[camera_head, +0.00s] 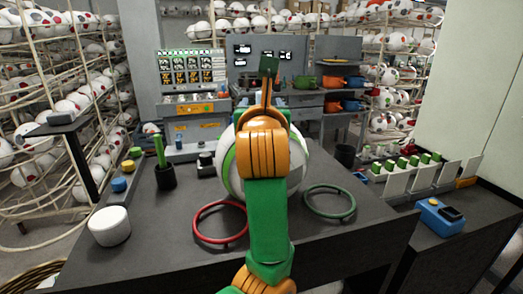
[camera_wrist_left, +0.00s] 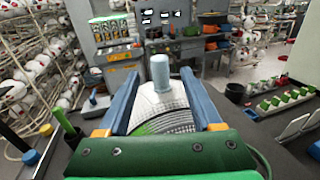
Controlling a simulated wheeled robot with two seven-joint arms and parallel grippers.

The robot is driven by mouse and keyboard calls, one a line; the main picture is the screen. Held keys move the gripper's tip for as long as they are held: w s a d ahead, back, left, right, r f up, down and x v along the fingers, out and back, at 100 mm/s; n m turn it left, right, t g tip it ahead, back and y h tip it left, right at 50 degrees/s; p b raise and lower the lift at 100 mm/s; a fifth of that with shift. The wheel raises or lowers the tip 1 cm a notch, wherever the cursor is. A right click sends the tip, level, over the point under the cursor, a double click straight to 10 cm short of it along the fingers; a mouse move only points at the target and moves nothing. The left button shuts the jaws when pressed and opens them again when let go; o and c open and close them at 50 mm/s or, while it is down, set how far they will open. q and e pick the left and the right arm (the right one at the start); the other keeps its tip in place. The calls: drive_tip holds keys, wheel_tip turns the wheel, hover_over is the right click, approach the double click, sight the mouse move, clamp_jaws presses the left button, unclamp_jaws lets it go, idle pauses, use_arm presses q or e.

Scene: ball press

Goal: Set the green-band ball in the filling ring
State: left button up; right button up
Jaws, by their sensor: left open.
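The ball (camera_head: 298,163) is white with a green band, stands on the dark table behind my left arm, and is partly hidden by it. In the left wrist view the ball (camera_wrist_left: 150,103) shows between the fingers of my left gripper (camera_wrist_left: 160,76), which is open. A pale blue-grey upright cylinder (camera_wrist_left: 160,72) appears at the top of the ball between the fingertips. Whether the fingers touch the ball is not clear. A red ring (camera_head: 197,227) lies left of the arm and a green ring (camera_head: 350,205) right of it; both look empty. Neither is marked as the filling ring. My right gripper is not in view.
A white cylinder (camera_head: 110,227) stands at the table's left, near a dark cup with a green stick (camera_head: 165,178). A blue box (camera_head: 437,216) sits on the right counter. Ball racks line the sides, and a grey bench with pots (camera_head: 305,82) stands behind.

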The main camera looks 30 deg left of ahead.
sight(261, 92)
use_arm(q)
drive_tip(key=w+a+r+p, duration=0.1)
drive_tip(key=p, duration=0.2)
drive_tip(key=shift+w+a+r, duration=0.1)
drive_tip(key=shift+w+r, duration=0.3)
drive_tip(key=shift+w+a+f+p, duration=0.2)
drive_tip(key=shift+w+a+f, duration=0.1)
drive_tip(key=shift+w+a, duration=0.3)
drive_tip(key=shift+w+a+f+p, duration=0.25)
drive_tip(key=shift+w+a, duration=0.1)
drive_tip(key=shift+w, duration=0.3)
drive_tip(key=shift+w+f, duration=0.1)
drive_tip(key=shift+w, duration=0.05)
drive_tip(key=shift+s+d, duration=0.2)
drive_tip(key=shift+s, duration=0.05)
drive_tip(key=c, duration=0.9)
clamp_jaws()
drive_tip(key=shift+r, duration=0.2)
